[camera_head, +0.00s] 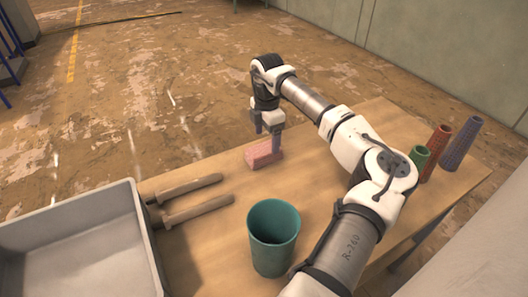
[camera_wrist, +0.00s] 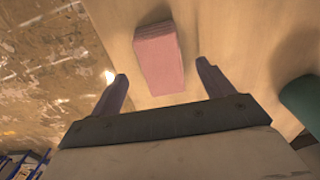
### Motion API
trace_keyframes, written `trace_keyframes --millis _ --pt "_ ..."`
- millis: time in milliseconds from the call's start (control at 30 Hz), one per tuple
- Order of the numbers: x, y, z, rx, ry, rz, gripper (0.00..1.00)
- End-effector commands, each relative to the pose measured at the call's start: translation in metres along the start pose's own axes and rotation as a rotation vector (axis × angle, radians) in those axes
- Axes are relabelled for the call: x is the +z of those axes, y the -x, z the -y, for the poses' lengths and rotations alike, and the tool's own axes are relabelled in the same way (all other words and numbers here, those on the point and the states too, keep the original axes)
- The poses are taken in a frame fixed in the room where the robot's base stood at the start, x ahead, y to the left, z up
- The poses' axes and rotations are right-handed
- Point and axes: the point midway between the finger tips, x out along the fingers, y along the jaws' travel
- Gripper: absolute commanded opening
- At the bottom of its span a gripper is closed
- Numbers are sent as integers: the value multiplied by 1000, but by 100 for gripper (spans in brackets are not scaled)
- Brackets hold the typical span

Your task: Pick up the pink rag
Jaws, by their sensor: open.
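The pink rag (camera_head: 264,153) is a small folded block lying flat on the wooden table, near its far edge. In the wrist view the rag (camera_wrist: 158,58) lies ahead of and roughly between the fingers, a little apart from both. My gripper (camera_head: 268,141) is open and points down over the rag; its two fingers also show in the wrist view (camera_wrist: 162,82). Nothing is held between them. In the head view a finger partly covers the rag's right end.
A teal cup (camera_head: 272,238) stands in front of the rag. Two brown sticks (camera_head: 190,200) lie to the left beside a grey tray (camera_head: 75,215). The table around the rag is clear.

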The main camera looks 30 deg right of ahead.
Motion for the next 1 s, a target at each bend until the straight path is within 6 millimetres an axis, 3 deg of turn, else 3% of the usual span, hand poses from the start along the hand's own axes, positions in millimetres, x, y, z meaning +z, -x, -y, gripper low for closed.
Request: trace_keyframes --millis 333,633,1000 --pt "2 -45 1 -1 1 -3 80" --pt "2 -50 1 0 1 -1 79" --pt "2 -50 1 0 2 -1 32"
